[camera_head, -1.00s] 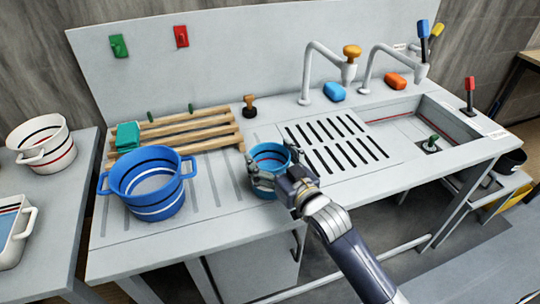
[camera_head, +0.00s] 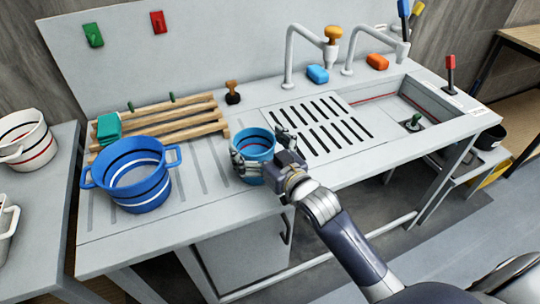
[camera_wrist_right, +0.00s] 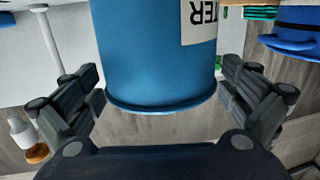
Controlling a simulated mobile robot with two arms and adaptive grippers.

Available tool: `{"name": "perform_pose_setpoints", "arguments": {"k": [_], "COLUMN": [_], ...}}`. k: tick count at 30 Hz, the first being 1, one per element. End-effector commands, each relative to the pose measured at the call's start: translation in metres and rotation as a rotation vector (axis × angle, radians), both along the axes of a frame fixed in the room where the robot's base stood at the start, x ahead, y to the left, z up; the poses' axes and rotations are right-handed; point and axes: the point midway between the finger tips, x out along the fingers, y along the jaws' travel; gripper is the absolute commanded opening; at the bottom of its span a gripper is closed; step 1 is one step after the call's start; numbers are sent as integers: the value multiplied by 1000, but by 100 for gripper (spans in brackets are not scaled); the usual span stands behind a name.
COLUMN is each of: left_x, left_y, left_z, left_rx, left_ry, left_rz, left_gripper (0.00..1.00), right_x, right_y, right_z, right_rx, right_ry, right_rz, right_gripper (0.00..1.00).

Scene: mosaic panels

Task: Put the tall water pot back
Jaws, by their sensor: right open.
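The tall blue water pot (camera_head: 254,139) stands upright on the counter, between the grooved drainboard and the slotted drain panel. In the right wrist view the pot (camera_wrist_right: 150,50) appears upside down, with a white label partly reading "TER". My right gripper (camera_head: 262,152) is open, with one finger on each side of the pot. In the wrist view gaps show between the pot wall and the fingers of the gripper (camera_wrist_right: 160,100). The fingers and palm hide part of the pot's near side. My left gripper is not in view.
A wide blue two-handled pot (camera_head: 140,190) stands to the left on the counter (camera_head: 215,225). Behind are a wooden rack (camera_head: 175,128) with a teal block (camera_head: 108,129) and a brown-knobbed stopper (camera_head: 232,92). The slotted drain panel (camera_head: 318,125) and sink (camera_head: 400,110) lie right.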

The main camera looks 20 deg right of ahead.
Motion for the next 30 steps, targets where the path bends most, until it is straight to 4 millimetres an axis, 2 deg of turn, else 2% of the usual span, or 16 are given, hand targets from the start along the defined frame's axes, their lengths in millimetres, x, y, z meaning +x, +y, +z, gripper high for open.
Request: {"name": "perform_pose_setpoints", "arguments": {"k": [9,15,21,30], "left_x": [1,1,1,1], "left_y": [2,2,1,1], "left_z": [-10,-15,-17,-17], "left_rx": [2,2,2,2], "left_ry": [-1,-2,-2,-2], "left_rz": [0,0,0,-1], "left_gripper": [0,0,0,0], "right_x": [-59,-90,-105,-108], "right_y": [-13,-20,-24,-25], "right_z": [0,2,4,5], "right_rx": [-2,-1,0,-1], "right_ry": [3,4,2,1], "right_rz": [0,0,0,0], "right_gripper": [100,100,100,100]}}
